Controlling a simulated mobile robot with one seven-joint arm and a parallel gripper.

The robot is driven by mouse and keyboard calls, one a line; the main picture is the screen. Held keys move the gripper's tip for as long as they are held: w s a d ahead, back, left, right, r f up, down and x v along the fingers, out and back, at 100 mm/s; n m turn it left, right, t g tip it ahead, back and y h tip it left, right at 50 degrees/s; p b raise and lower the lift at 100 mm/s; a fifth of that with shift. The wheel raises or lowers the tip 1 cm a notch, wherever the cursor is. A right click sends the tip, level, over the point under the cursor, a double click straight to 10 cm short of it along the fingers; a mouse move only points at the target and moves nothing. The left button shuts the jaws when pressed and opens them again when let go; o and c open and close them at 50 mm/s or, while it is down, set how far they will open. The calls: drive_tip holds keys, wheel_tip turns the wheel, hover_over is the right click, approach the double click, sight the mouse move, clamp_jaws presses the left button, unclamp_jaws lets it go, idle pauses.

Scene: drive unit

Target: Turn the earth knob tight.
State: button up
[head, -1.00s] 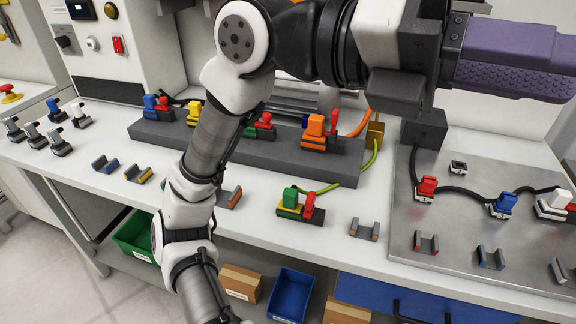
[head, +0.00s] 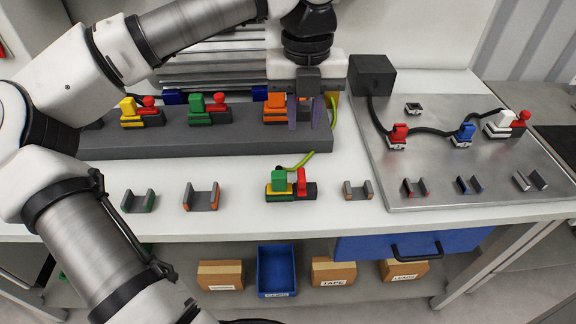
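The earth connector (head: 279,185), a green block on a yellow-striped base, sits on the white bench at the middle of the head view. A yellow-green cable (head: 298,161) runs to its back. A red knob or lever (head: 301,181) stands upright on a black part at its right side. I cannot tell how tight it is. My gripper (head: 305,127), with purple fingers pointing down, is behind and above the earth connector in the picture, apart from it. Its fingers are spread, with a gap between them. It partly hides the orange connector (head: 272,105).
A dark grey rail (head: 200,142) carries the yellow (head: 128,112) and green (head: 195,107) connectors. Empty holders (head: 201,195) (head: 357,190) flank the earth connector. A metal plate (head: 440,165) with red, blue and white connectors lies right.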

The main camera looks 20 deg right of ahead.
sight(302, 174)
wheel_tip(302, 174, down, 14)
drive_tip(key=shift+s+r+p, duration=0.1)
drive_tip(key=shift+r+p, duration=0.05)
drive_tip(key=shift+p, duration=1.1)
clamp_jaws()
